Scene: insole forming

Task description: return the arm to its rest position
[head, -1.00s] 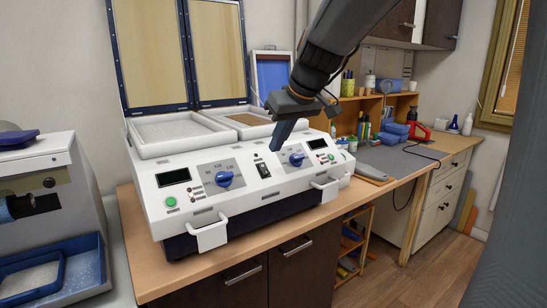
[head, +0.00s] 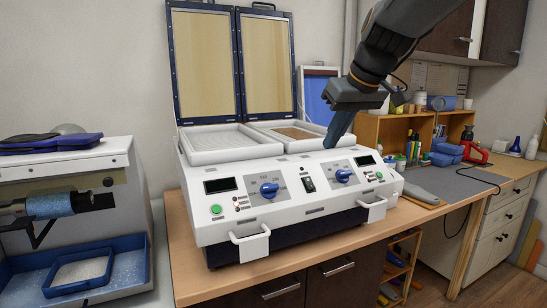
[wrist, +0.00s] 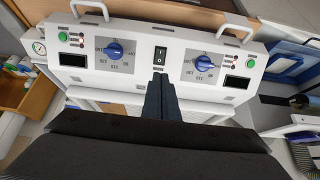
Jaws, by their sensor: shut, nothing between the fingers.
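My gripper (head: 338,128) hangs from the arm at the upper right of the head view, above the right half of the white forming machine (head: 290,228). Its dark fingers are together and point down, with nothing between them. In the wrist view the closed fingers (wrist: 160,101) lie over the machine's control panel (wrist: 135,63), close to the black rocker switch (wrist: 160,54). I cannot tell whether they touch the panel. The machine's two framed lids (head: 235,62) stand open at the back.
A grinding machine (head: 70,180) with a blue tray (head: 30,285) stands at the left. At the right are a wooden shelf (head: 385,130), blue bins (head: 447,152) and a grey mat (head: 440,183) on the bench. The air in front of the machine is clear.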

